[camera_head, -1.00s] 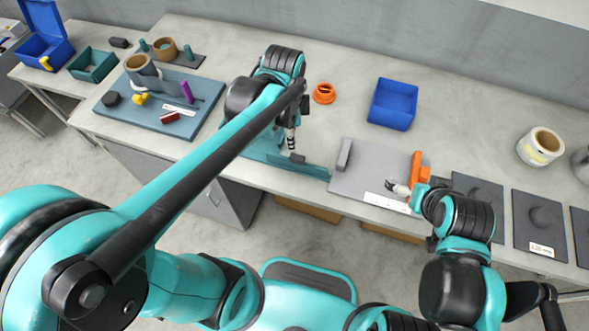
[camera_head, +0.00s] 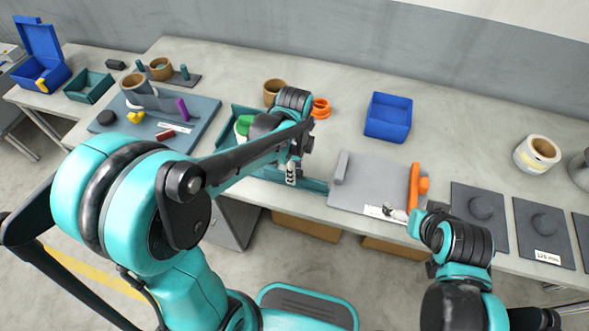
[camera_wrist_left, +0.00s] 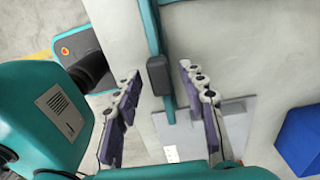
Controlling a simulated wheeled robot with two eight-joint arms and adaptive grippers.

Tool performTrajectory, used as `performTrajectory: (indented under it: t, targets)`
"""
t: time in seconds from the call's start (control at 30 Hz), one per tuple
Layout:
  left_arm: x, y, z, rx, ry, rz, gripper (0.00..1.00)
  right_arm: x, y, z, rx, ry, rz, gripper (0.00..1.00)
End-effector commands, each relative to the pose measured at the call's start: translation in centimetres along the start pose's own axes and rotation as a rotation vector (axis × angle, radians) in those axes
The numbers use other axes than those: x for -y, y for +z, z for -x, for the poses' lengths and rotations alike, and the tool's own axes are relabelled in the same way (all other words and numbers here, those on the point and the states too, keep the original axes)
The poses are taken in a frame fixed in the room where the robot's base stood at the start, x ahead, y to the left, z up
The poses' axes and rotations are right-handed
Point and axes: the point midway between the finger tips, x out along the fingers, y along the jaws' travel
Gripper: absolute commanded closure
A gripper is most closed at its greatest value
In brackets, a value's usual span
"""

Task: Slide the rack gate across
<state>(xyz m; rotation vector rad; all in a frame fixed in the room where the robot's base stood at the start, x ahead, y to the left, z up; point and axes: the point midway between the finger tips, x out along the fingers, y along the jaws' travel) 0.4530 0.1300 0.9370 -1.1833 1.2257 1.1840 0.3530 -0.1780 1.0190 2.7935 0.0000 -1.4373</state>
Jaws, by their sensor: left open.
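A teal rack (camera_head: 238,112) stands near the table's front edge, partly behind my left arm. A thin teal panel (camera_head: 317,186), apparently its gate, runs along the front and sticks out to the right. In the left wrist view the teal bar (camera_wrist_left: 151,28) carries a dark grey block (camera_wrist_left: 158,76), like a handle. My left gripper (camera_head: 291,174) is open over the panel. In the wrist view its fingers (camera_wrist_left: 159,72) stand either side of the block, with visible gaps; height above it is unclear. My right gripper (camera_head: 394,213) is beside an orange bar; its jaws are too small to read.
A grey plate (camera_head: 365,185) with a grey upright bar and the orange bar (camera_head: 414,185) lies right of the rack. A blue bin (camera_head: 388,117), an orange ring (camera_head: 320,108) and a brown roll (camera_head: 273,91) stand behind. A blue-grey board (camera_head: 200,110) with parts is left.

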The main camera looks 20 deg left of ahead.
Motion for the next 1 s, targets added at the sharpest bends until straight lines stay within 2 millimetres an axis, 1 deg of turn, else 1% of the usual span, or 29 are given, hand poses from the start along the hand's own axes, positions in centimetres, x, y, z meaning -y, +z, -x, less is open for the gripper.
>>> performTrajectory:
  t: [0.17, 0.2, 0.27, 0.3, 0.33, 0.53, 0.67, 0.77, 0.87, 1.0]
  targets:
    - [0.0, 0.0, 0.1, 0.000, 0.000, 0.000, 0.59, 0.0, 0.0, 0.0, 0.000, 0.000, 0.000, 0.00]
    - [0.0, 0.0, 0.1, 0.000, 0.000, 0.000, 0.69, 0.0, 0.0, 0.0, 0.000, 0.000, 0.000, 0.00]
    - [0.0, 0.0, 0.1, 0.000, 0.000, 0.000, 0.85, 0.0, 0.0, 0.0, 0.000, 0.000, 0.000, 0.00]
    - [0.0, 0.0, 0.1, 0.000, 0.000, 0.000, 0.96, 0.0, 0.0, 0.0, 0.000, 0.000, 0.000, 0.00]
    - [0.0, 0.0, 0.1, 0.000, 0.000, 0.000, 1.00, 0.0, 0.0, 0.0, 0.000, 0.000, 0.000, 0.00]
    - [0.0, 0.1, 0.1, 0.000, 0.000, 0.001, 1.00, 0.0, 0.0, 0.0, 0.000, 0.000, 0.000, 0.00]
    - [0.0, 1.0, 0.1, 0.000, 0.000, 0.003, 1.00, 0.0, -0.1, 0.1, 0.000, 0.000, 0.000, 0.00]
    - [0.0, 2.6, 0.1, 0.000, 0.000, 0.005, 1.00, 0.0, -0.1, 0.2, 0.000, 0.000, 0.000, 0.00]
    - [0.0, 4.9, 0.1, 0.000, 0.000, 0.008, 1.00, 0.0, -0.2, 0.3, 0.000, 0.000, 0.000, 0.00]
    - [0.0, 8.7, 0.1, 0.000, 0.000, 0.009, 1.00, 0.0, -0.3, 0.5, 0.000, 0.000, 0.000, 0.00]
